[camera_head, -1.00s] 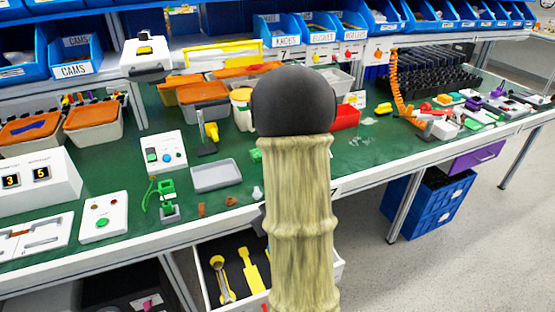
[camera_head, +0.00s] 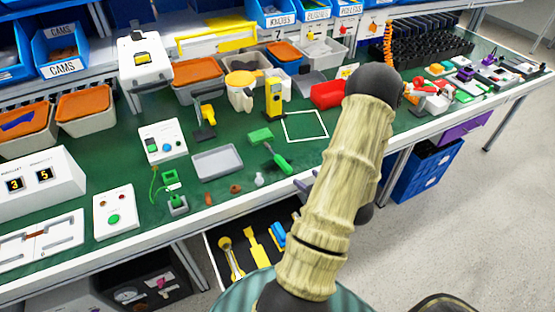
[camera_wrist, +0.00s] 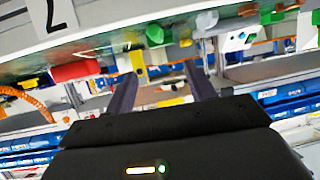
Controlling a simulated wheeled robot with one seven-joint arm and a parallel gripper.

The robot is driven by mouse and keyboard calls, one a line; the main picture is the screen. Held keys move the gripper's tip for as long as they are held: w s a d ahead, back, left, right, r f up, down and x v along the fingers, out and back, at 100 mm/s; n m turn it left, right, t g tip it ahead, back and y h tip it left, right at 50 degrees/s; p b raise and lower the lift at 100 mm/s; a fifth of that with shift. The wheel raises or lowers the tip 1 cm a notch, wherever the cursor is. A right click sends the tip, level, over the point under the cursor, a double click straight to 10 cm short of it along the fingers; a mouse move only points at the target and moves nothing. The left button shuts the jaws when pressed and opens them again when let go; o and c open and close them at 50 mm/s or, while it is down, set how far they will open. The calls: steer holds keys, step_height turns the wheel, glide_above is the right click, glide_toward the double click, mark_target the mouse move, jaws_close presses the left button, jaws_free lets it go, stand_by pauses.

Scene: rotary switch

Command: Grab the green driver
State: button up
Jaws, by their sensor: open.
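The green driver (camera_head: 281,162), a green handle with a wide green head and a short grey shaft, lies on the green bench mat left of my arm in the head view. A green shape, probably the driver (camera_wrist: 156,36), shows in the upper middle of the wrist view. My gripper (camera_wrist: 160,70) is open and empty, its two dark fingers apart. In the head view my arm hides most of the gripper; a purple-grey finger (camera_head: 305,185) shows near the bench's front edge, in front of the driver.
A grey tray (camera_head: 218,161) lies left of the driver. A yellow upright device (camera_head: 273,98) and a white-outlined square (camera_head: 305,126) are behind it. A red bin (camera_head: 327,95) stands behind my arm. An open drawer (camera_head: 240,255) with yellow tools juts out below the bench.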

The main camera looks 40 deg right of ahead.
steer(key=p, duration=0.2)
glide_toward(282, 160)
steer(key=x, duration=0.4)
steer(key=shift+w+a+f, duration=0.1)
steer(key=shift+a, duration=0.2)
steer(key=shift+w+d+f, duration=0.15)
steer(key=shift+w+f, duration=0.1)
steer(key=shift+w, duration=0.1)
steer(key=shift+p+x, duration=0.45)
steer(key=shift+x, duration=2.1)
steer(key=shift+d, duration=0.2)
steer(key=c, duration=1.1)
steer(key=shift+r, duration=0.2)
steer(key=shift+c, duration=0.2)
